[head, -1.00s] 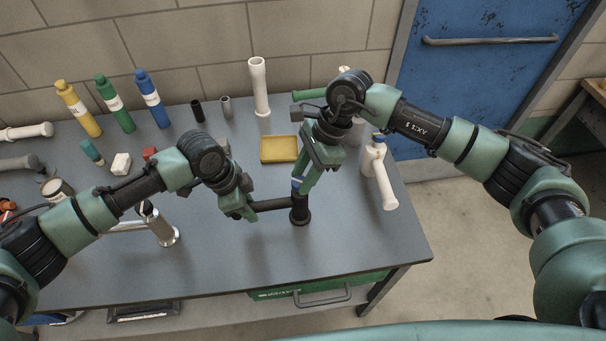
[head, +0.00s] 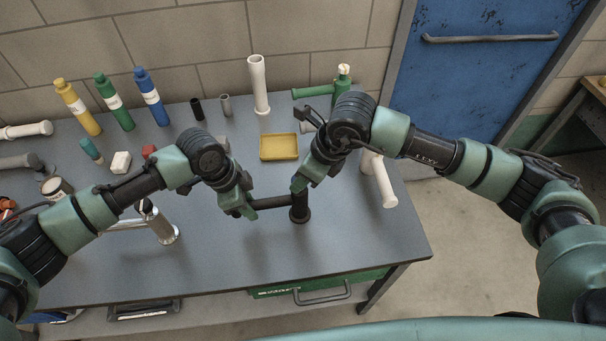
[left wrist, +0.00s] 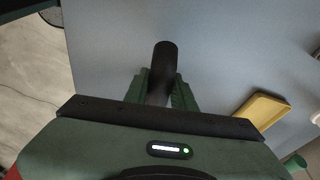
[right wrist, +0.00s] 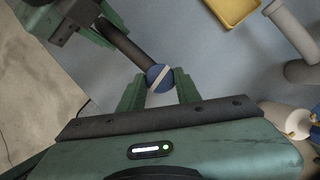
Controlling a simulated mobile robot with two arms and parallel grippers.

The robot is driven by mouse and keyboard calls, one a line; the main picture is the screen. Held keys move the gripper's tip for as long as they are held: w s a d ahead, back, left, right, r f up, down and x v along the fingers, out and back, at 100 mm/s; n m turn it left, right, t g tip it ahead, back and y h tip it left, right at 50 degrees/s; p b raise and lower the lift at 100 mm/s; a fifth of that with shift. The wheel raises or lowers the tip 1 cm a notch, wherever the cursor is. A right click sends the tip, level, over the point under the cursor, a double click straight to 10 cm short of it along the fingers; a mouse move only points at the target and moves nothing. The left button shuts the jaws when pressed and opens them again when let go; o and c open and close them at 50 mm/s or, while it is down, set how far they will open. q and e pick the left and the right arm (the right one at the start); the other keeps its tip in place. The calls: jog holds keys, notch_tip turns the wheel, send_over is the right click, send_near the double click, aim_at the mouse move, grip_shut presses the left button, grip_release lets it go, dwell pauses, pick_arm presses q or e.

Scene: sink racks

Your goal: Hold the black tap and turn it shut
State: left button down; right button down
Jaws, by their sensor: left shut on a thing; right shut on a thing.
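The black tap (head: 300,213) stands upright on the grey bench, its black spout (head: 275,203) pointing left. My left gripper (head: 252,208) is shut on the spout; in the left wrist view the black pipe (left wrist: 165,58) comes out from between its fingers. My right gripper (head: 298,187) is above the tap, shut on its blue knob. In the right wrist view the knob (right wrist: 160,77) sits between the fingertips, with a slanted white stripe across its top and the spout (right wrist: 128,47) running to the upper left. In the head view my right gripper hides the knob.
A white tap (head: 385,185) stands close right of the black one, partly behind my right arm. A chrome tap (head: 160,225) is at the left. A yellow tray (head: 279,156) lies behind. Several bottles (head: 150,98) line the back. The front bench is clear.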

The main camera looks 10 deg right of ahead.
jog(key=shift+m, duration=0.6)
jog(key=c, duration=1)
grip_release()
jog(key=v, duration=1.2)
jog(key=shift+s, duration=0.2)
jog(key=shift+a, duration=0.15)
pick_arm(q)
jog(key=c, duration=1.1)
grip_release()
